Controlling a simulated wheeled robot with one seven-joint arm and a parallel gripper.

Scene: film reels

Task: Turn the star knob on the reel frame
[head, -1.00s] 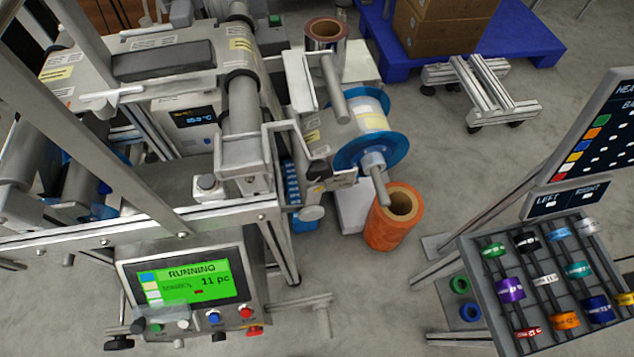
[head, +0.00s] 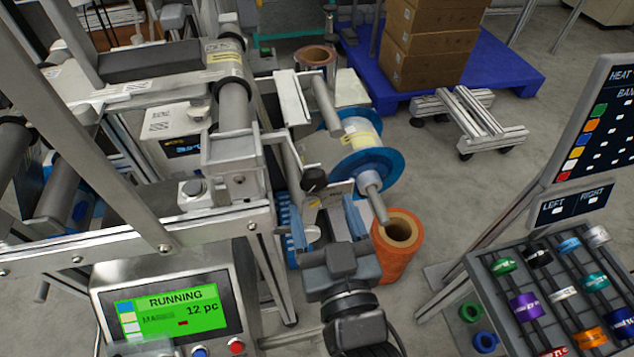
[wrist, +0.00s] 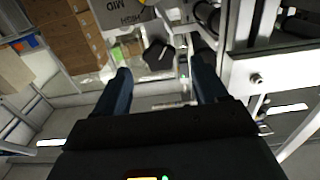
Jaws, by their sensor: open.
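The black star knob (head: 314,180) sits on the reel frame, beside a metal plate and left of the blue-flanged film reel (head: 388,160). In the wrist view the knob (wrist: 158,55) shows between and just beyond my fingertips, on a grey plate with printed lettering (wrist: 130,14). My gripper (head: 324,215) has its two blue fingers spread and empty, below the knob in the head view. In the wrist view my gripper (wrist: 160,68) points toward the knob. I see no contact with it.
A metal beam (wrist: 275,68) runs close to the right finger in the wrist view. An orange roll (head: 395,258) stands right of my gripper. The control panel (head: 175,310) reads RUNNING, 12 pc. A rack of coloured rolls (head: 500,300) stands at the right.

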